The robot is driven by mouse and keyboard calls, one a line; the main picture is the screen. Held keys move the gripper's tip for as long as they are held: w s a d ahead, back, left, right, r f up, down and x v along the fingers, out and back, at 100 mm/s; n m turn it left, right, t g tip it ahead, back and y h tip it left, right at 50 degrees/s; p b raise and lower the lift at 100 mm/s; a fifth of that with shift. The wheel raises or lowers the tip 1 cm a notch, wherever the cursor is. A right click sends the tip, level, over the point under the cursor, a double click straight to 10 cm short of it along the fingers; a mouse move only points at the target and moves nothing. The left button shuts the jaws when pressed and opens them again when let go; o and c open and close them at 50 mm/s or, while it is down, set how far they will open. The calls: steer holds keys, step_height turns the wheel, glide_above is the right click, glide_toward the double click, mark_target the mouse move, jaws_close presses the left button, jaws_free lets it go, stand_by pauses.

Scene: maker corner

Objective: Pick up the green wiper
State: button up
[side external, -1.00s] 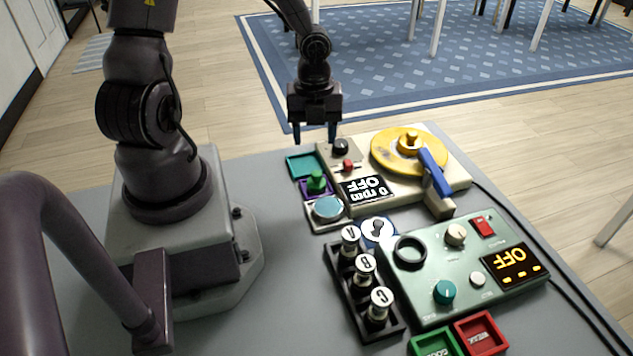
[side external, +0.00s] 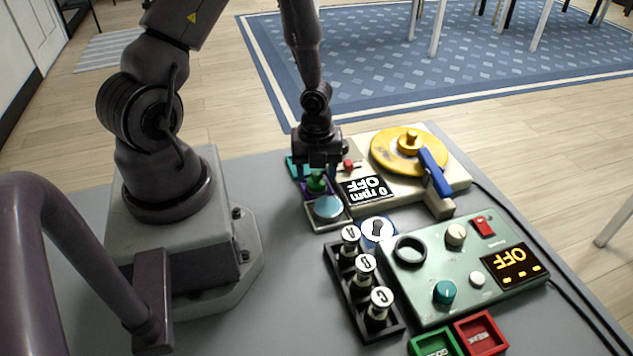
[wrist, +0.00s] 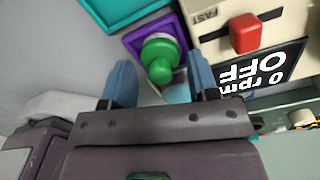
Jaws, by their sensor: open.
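The green wiper (side external: 317,184), a small piece with a rounded knob, stands in a purple square tray (side external: 306,190) near the arm's base. In the wrist view the green wiper (wrist: 160,58) shows from above, in the purple tray (wrist: 133,40). My gripper (side external: 318,170) is just above and behind the wiper in the side view, and partly covers it. In the wrist view the blue fingers of my gripper (wrist: 162,78) are spread apart, with the wiper between and slightly beyond them. Nothing is held. Whether the fingers touch the wiper I cannot tell.
A beige spinner box (side external: 375,188) with a yellow disc (side external: 400,150) and blue arm (side external: 434,172) stands close on the right. A teal tray (side external: 293,166) lies behind the purple one, a round blue pad (side external: 328,207) in front. A black rack (side external: 345,290) holds lettered bottles.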

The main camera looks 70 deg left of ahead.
mark_target(317, 172)
steer(key=c, duration=1)
step_height(317, 172, up, 10)
stand_by(0.3)
